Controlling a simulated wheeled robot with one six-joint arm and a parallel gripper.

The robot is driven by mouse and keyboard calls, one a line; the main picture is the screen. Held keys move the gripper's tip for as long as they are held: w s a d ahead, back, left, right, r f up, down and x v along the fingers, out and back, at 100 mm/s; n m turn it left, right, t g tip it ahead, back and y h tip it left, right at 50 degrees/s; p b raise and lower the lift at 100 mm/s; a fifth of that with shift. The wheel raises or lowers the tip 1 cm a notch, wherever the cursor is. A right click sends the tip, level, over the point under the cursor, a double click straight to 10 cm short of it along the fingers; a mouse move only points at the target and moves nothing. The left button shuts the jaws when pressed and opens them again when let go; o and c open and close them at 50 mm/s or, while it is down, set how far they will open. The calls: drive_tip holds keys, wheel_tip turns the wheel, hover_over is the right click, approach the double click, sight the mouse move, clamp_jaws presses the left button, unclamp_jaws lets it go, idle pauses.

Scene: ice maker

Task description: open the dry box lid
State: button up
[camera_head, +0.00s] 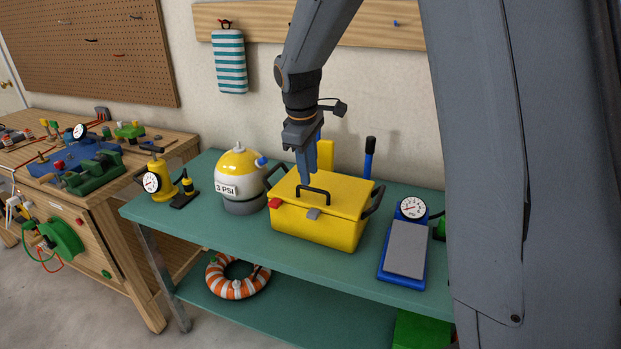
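The yellow dry box (318,229) stands on the green bench with its lid (342,200) down. A black handle (314,189) arches over the top of the lid. A red latch (275,203) and a grey latch (313,213) show on its front edge. My gripper (306,179) points down over the lid, with its blue fingertips close to the handle. I cannot tell whether the fingers touch the handle or how far apart they are.
The green bench (205,229) also holds a yellow and white tank (241,163) left of the box and a blue scale (405,247) at right. A yellow gauge pump (160,180) stands further left. An orange and white ring (237,288) lies on the lower shelf.

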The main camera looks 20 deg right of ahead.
sight(311, 188)
drive_tip(key=shift+w+d+f+p, duration=0.15)
drive_tip(key=shift+f+p, duration=0.05)
drive_tip(key=shift+f, duration=0.8)
drive_tip(key=shift+w+d+f+p, duration=0.1)
drive_tip(key=shift+d+f+p, duration=0.05)
drive_tip(key=shift+f, duration=0.8)
clamp_jaws()
